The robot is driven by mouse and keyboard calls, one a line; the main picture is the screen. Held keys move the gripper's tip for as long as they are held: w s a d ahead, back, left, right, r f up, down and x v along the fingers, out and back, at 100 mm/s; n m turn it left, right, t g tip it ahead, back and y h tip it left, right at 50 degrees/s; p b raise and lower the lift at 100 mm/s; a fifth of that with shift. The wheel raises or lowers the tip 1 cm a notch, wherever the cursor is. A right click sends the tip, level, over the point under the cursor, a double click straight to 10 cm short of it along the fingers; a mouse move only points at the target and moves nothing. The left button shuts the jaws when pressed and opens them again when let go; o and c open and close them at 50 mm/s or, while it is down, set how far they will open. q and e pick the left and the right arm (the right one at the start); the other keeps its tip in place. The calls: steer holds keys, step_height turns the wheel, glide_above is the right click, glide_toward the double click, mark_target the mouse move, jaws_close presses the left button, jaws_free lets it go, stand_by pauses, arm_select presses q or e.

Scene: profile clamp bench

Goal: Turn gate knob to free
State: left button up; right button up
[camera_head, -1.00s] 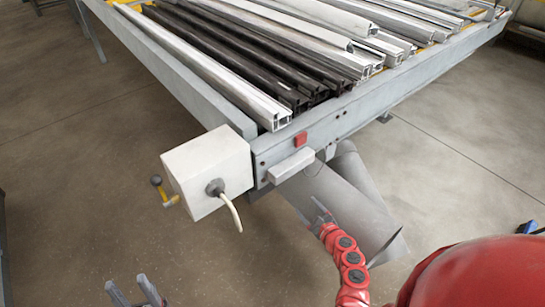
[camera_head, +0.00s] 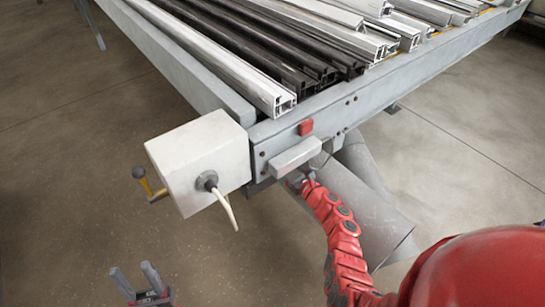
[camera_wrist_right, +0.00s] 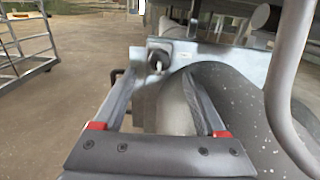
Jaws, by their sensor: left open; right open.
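In the right wrist view a dark round knob (camera_wrist_right: 157,62) with a pale mark sits on a grey metal plate (camera_wrist_right: 225,62). I take it for the gate knob; its setting is too small to read. My right gripper (camera_wrist_right: 158,80) is open, its two fingers pointing towards the knob, one on each side in the picture. I cannot tell the remaining gap. In the head view my right gripper (camera_head: 298,181) is at the bench's front corner, below the grey block, and partly hidden. The knob does not show clearly there. My left gripper (camera_head: 136,281) is open and empty over the floor.
The bench (camera_head: 360,98) carries several white and black profiles. A white box (camera_head: 190,150) with a yellow crank (camera_head: 148,184) and a cream lever (camera_head: 226,208) hangs at its corner. A red button (camera_head: 306,128) and grey cylinders (camera_head: 365,215) are near my right arm.

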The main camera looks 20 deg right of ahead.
steer(key=shift+b+x, duration=0.9)
steer(key=shift+x, duration=2)
steer(key=shift+c, duration=0.3)
jaws_close()
